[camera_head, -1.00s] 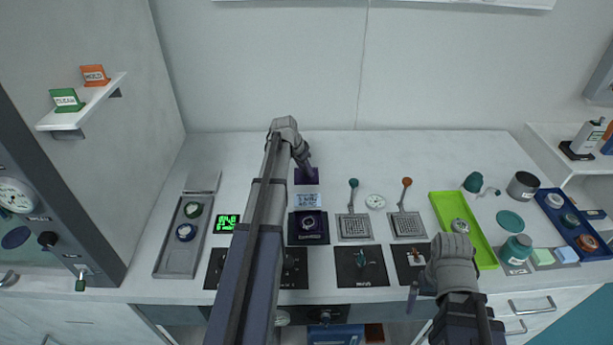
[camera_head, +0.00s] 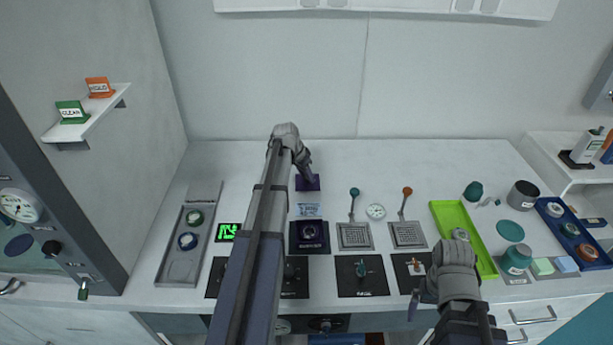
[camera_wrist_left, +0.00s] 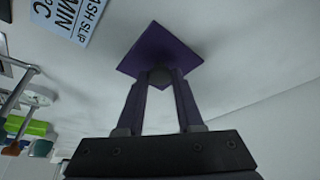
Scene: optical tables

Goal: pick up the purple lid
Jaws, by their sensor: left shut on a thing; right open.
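The purple lid is a flat square plate (camera_head: 309,184) at the back of the table, partly behind my left gripper in the head view. In the left wrist view the purple lid (camera_wrist_left: 160,48) sits at the fingertips, with a dark round knob between them. My left gripper (camera_head: 308,176) is shut on that knob; its fingers also show in the left wrist view (camera_wrist_left: 160,78). I cannot tell whether the lid touches the table. My right gripper (camera_head: 424,300) is open over the front right of the table, its fingers partly hidden by its wrist.
A printed slip (camera_head: 307,210) and a dark purple square device (camera_head: 309,237) lie in front of the lid. Two grid plates with levers, a green tray (camera_head: 447,214) and a grey tray (camera_head: 180,268) stand around. The table behind the lid is clear.

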